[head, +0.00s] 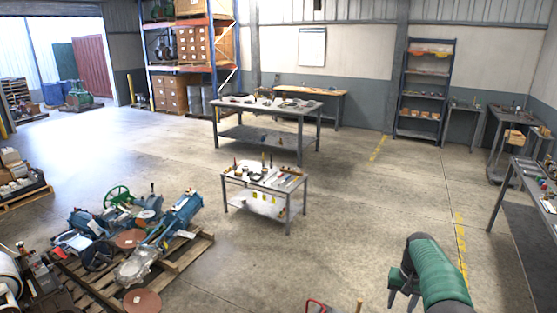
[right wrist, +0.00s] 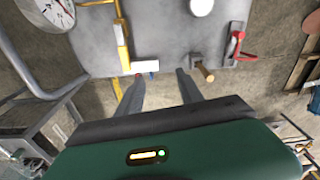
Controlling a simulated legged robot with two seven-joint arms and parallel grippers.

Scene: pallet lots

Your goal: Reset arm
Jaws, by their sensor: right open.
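My right gripper (head: 402,300) shows at the lower right of the head view, at the end of my green forearm. In the right wrist view its two dark fingers (right wrist: 160,78) are spread apart with nothing between them. They point toward the edge of a grey table (right wrist: 165,35). My left gripper is in neither view.
On that table are a round dial (right wrist: 50,10), a yellow tool (right wrist: 122,40), a wooden-handled hammer (right wrist: 204,72) and a red-handled tool (right wrist: 238,45). A small tool table (head: 232,178) and a loaded pallet (head: 190,262) stand ahead.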

